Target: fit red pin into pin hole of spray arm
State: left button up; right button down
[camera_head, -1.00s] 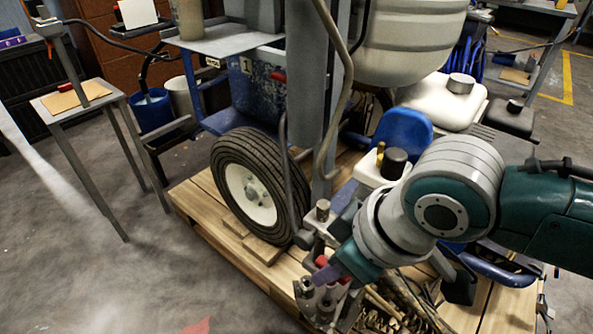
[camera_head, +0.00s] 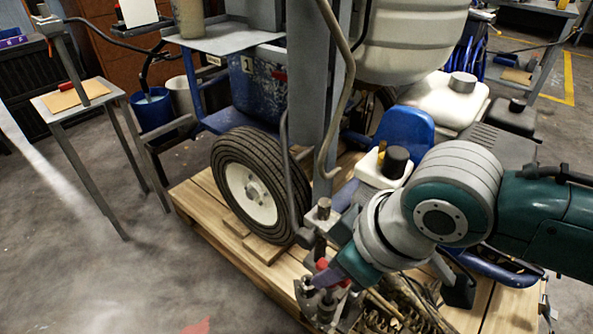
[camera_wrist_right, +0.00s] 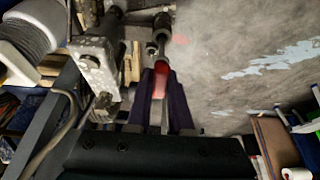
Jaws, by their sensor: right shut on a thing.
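My right gripper (camera_wrist_right: 164,98) is shut on the red pin (camera_wrist_right: 162,74), which sits between its two dark purple fingers in the right wrist view. In the head view the right gripper (camera_head: 335,282) is low, right of centre, with red showing at its fingers. The grey metal spray arm fitting (camera_wrist_right: 98,66) lies left of the fingers in the wrist view. A small metal end (camera_wrist_right: 154,47) lies just ahead of the pin's tip; I cannot tell whether they touch. The pin hole itself cannot be made out. My left gripper is not in view.
The machine with its black tyre (camera_head: 252,185) stands on a wooden pallet (camera_head: 190,200). A grey upright column (camera_head: 318,100) and a bent bar rise beside my right arm. A small table (camera_head: 88,98) stands at left. The floor at lower left is clear.

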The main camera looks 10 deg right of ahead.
jog(key=shift+f, duration=0.4)
jog(key=shift+f+b, duration=0.45)
dwell(0.6)
jog(key=shift+f+b, duration=0.65)
jog(key=shift+f, duration=0.4)
dwell(0.7)
jog(key=shift+f, duration=0.6)
jog(key=shift+c, duration=2.1)
grip_release()
jog(key=p+v, duration=0.7)
jog(key=p, duration=0.1)
